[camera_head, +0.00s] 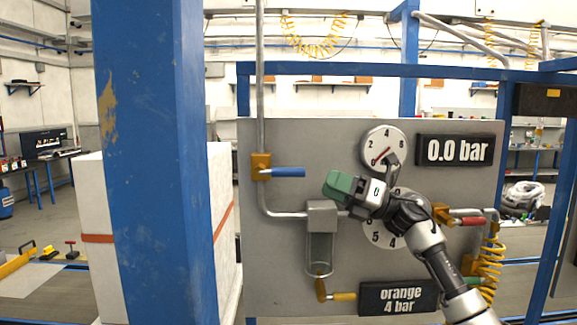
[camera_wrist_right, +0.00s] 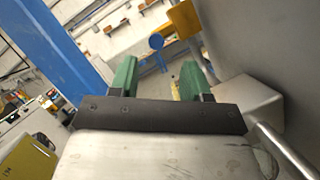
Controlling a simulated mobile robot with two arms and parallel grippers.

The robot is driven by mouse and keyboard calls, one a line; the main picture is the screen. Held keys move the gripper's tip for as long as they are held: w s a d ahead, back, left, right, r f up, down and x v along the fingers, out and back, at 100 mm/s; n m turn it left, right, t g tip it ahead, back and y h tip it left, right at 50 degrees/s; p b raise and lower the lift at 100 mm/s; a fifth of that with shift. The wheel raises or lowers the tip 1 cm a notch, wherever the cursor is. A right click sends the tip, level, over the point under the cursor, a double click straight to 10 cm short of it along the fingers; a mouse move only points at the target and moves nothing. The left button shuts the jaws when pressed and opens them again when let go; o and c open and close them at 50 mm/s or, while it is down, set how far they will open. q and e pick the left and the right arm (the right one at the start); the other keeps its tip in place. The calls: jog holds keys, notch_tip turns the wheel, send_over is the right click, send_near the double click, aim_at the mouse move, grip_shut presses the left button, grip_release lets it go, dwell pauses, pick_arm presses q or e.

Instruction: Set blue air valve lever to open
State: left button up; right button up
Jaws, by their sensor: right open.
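The blue air valve lever (camera_head: 289,172) sticks out horizontally to the right from its yellow valve body (camera_head: 261,167) on the grey panel's left side. The vertical pipe runs through this valve. My right gripper (camera_head: 338,187) is in front of the panel, right of the lever's free end and slightly lower, apart from it. In the right wrist view, the green fingers (camera_wrist_right: 160,80) are spread with nothing between them. The lever's rounded blue end (camera_wrist_right: 156,41) and the yellow valve body (camera_wrist_right: 184,18) show beyond them. My left gripper is not in view.
A metal filter block (camera_head: 322,216) with a clear bowl sits just below my right gripper. A gauge (camera_head: 384,148) and a display (camera_head: 458,150) reading 0.0 bar are on the panel. A thick blue post (camera_head: 150,160) stands to the left. A red lever (camera_head: 468,221) is at right.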

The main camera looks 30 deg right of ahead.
aim_at(295, 169)
jog(key=p+x, duration=0.4)
jog(key=x, duration=0.4)
jog(key=shift+w+a+r, duration=0.1)
jog(key=shift+a+r, duration=0.1)
jog(key=shift+r, duration=0.1)
jog(key=shift+w+a, duration=0.1)
jog(key=shift+a, duration=0.1)
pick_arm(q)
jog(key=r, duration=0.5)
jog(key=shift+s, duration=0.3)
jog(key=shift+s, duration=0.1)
pick_arm(e)
jog(key=shift+c, duration=0.3)
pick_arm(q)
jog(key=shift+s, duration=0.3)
pick_arm(e)
grip_shut()
